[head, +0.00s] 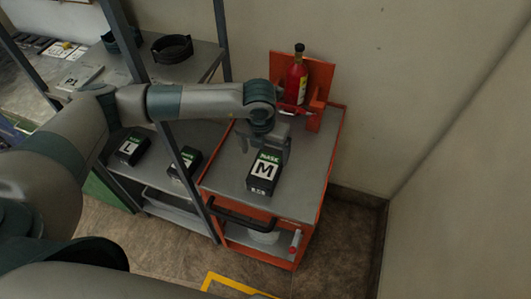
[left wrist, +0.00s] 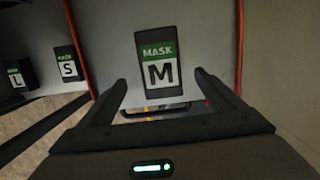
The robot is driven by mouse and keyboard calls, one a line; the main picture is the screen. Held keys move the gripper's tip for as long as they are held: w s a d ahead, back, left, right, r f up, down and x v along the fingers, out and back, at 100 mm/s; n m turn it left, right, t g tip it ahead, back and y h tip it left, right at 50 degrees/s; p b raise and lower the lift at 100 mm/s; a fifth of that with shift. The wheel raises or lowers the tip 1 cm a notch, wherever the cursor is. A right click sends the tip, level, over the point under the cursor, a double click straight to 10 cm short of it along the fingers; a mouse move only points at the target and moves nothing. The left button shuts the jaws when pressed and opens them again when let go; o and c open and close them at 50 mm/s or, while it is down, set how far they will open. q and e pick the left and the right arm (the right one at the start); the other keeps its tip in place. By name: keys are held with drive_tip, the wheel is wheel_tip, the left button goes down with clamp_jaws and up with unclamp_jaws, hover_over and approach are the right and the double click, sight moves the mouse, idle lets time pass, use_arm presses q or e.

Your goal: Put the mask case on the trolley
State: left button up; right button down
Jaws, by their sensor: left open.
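The black mask case marked M (head: 264,172), with a green MASK band, is on the grey top of the orange trolley (head: 309,180), toward its front. My left gripper (head: 270,143) is just behind and above the case in the head view, its fingers partly hidden by its own body. In the left wrist view the gripper (left wrist: 160,82) is open, with the M case (left wrist: 160,60) beyond its fingertips and nothing held. The case looks clear of both fingers. My right gripper is not in view.
A red bottle (head: 296,77) stands in an orange holder at the trolley's back. A case marked L (head: 131,149) and another case (head: 184,164), marked S in the left wrist view (left wrist: 67,65), sit on the shelf to the left. A shelf post (head: 181,160) stands beside the trolley.

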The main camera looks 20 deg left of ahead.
use_arm(q)
drive_tip(key=shift+r, duration=0.6)
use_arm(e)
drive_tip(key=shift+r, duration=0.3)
